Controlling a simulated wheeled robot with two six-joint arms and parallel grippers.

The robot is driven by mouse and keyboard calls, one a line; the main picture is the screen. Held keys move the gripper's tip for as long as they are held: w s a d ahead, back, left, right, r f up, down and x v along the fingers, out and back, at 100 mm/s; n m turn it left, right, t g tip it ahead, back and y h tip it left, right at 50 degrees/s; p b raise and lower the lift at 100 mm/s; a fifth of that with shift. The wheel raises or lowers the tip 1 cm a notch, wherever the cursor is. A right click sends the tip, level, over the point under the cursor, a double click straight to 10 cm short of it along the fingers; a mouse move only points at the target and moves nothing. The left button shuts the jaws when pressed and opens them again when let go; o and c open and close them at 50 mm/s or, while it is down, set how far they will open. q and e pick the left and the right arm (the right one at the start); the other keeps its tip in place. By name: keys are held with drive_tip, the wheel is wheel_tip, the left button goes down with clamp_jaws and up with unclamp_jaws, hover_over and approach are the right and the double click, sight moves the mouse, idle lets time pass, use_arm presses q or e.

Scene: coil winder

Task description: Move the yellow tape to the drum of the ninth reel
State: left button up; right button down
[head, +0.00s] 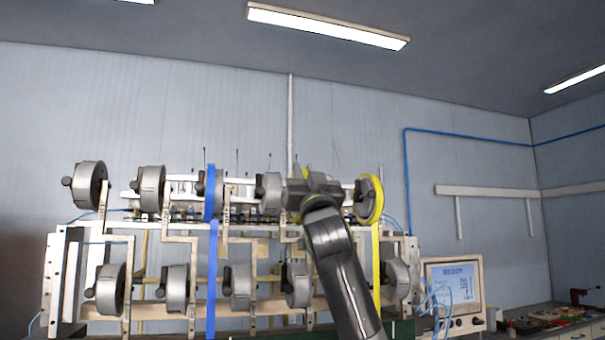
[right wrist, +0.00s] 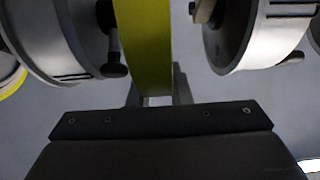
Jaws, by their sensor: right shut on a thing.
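My right gripper (head: 315,185) is raised at the upper row of reels, between the fourth reel (head: 269,193) and the rightmost one, and is shut on a yellow tape. Only slivers of this tape (head: 295,214) show behind the gripper in the head view. In the right wrist view the tape (right wrist: 145,45) is a broad yellow band between two grey drums. A yellow ring sits on the rightmost upper reel (head: 364,200), with a yellow strip (head: 376,265) hanging below it. I cannot tell which reel is the ninth. My left gripper is not in view.
A blue tape (head: 210,190) is on the third upper reel, with a blue strip (head: 212,280) hanging down. A lower row of grey reels (head: 110,289) runs along the frame. A monitor (head: 453,284) stands at the right, beside a cluttered bench (head: 550,320).

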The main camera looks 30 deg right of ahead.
drive_tip(key=shift+s+d, duration=0.3)
drive_tip(key=shift+d, duration=0.75)
drive_tip(key=shift+s+d, duration=0.25)
drive_tip(key=shift+d, duration=0.8)
drive_tip(key=c, duration=1.6)
unclamp_jaws()
drive_tip(key=shift+b+v, duration=2.75)
drive_tip(key=shift+v, duration=0.05)
drive_tip(key=shift+o, duration=0.2)
drive_tip(key=shift+s+r, duration=0.2)
